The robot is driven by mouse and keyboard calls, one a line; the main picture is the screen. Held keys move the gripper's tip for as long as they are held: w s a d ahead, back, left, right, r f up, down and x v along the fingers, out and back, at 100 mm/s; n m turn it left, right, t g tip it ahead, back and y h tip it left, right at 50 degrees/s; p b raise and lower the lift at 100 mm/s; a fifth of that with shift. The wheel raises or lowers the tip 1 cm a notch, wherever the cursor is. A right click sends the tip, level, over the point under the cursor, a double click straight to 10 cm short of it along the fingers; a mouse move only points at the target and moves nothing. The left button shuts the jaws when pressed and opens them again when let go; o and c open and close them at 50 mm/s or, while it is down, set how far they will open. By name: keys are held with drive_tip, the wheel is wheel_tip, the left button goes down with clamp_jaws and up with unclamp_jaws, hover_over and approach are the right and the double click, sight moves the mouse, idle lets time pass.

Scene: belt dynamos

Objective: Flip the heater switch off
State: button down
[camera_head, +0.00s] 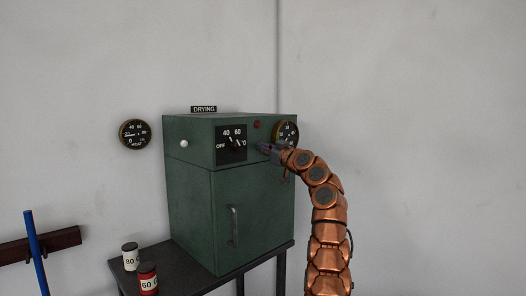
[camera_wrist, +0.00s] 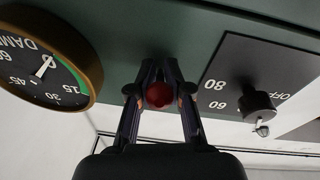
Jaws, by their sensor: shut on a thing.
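The green drying cabinet (camera_head: 190,195) stands on a dark table, with controls along its upper front. My gripper (camera_head: 264,148) is at that front, just below a red lamp (camera_head: 257,125), between the temperature dial and the round gauge. In the wrist view, which is upside down, my gripper (camera_wrist: 158,66) has its fingertips close together at the green panel. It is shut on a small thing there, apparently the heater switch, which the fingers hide. The red lamp (camera_wrist: 159,95) shows between the fingers. I cannot tell the switch's position.
The temperature dial (camera_head: 232,145) is left of my gripper; its black knob (camera_wrist: 258,104) is close by. The damp gauge (camera_wrist: 44,62) is on the other side. A heat gauge (camera_head: 134,134) hangs on the wall. Two small cans, white (camera_head: 131,257) and red (camera_head: 148,280), stand on the table.

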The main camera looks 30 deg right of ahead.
drive_tip(key=shift+f, duration=0.1)
idle(0.3)
drive_tip(key=c, duration=1.3)
unclamp_jaws()
drive_tip(key=shift+o, duration=0.2)
drive_tip(key=shift+s, duration=0.15)
drive_tip(key=v, duration=1.1)
drive_tip(key=shift+s, duration=0.4)
drive_tip(key=shift+f, duration=0.15)
